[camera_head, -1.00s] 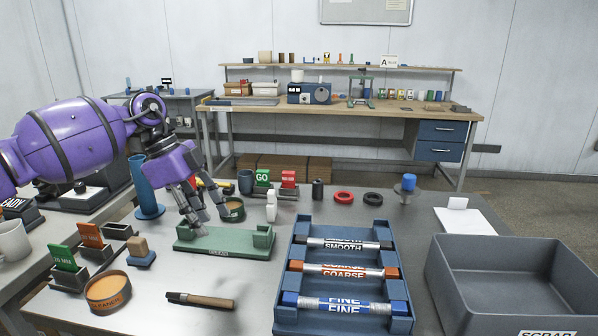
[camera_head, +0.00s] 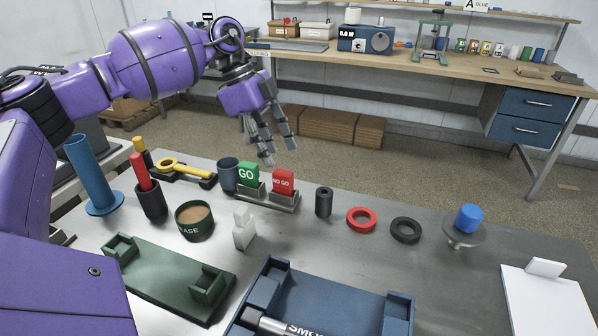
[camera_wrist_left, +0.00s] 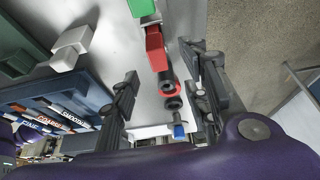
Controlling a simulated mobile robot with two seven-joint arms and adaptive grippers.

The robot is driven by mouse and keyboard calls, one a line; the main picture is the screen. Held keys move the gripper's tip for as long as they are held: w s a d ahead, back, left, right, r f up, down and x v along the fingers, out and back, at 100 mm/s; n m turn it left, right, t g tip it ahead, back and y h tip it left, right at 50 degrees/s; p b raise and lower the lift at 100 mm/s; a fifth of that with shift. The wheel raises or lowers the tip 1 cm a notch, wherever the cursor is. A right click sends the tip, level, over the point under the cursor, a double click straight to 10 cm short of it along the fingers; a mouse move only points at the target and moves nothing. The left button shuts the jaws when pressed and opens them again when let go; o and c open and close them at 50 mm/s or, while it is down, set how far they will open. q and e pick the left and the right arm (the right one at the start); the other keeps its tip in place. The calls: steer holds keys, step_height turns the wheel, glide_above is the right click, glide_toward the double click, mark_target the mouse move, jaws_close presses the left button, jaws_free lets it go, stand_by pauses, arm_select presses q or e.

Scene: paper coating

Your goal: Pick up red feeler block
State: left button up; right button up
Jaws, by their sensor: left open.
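The red feeler block (camera_head: 284,182), marked NO GO, stands upright in a grey holder (camera_head: 284,201) next to the green GO block (camera_head: 248,174). My left gripper (camera_head: 279,155) is open and empty, fingers pointing down, above and behind the blocks in the head view. In the left wrist view the red block (camera_wrist_left: 155,48) shows between the spread fingers (camera_wrist_left: 160,70), apart from them. The green block (camera_wrist_left: 141,8) is at the top edge there. My right gripper is not in view.
A dark blue cup (camera_head: 229,176) stands left of the green block, and a black cylinder (camera_head: 323,201) right of the red one. A white fixture (camera_head: 243,230) stands in front. A red ring (camera_head: 361,220) and black ring (camera_head: 405,230) lie to the right.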

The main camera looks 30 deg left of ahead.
mark_target(281, 172)
arm_select(q)
steer(key=shift+s+x, duration=0.15)
steer(key=shift+x, duration=0.6)
steer(key=shift+s+x, duration=0.2)
steer(key=shift+x, duration=0.55)
steer(key=x, duration=0.4)
steer(key=shift+w+f, duration=0.2)
steer(key=shift+f, duration=0.1)
jaws_close()
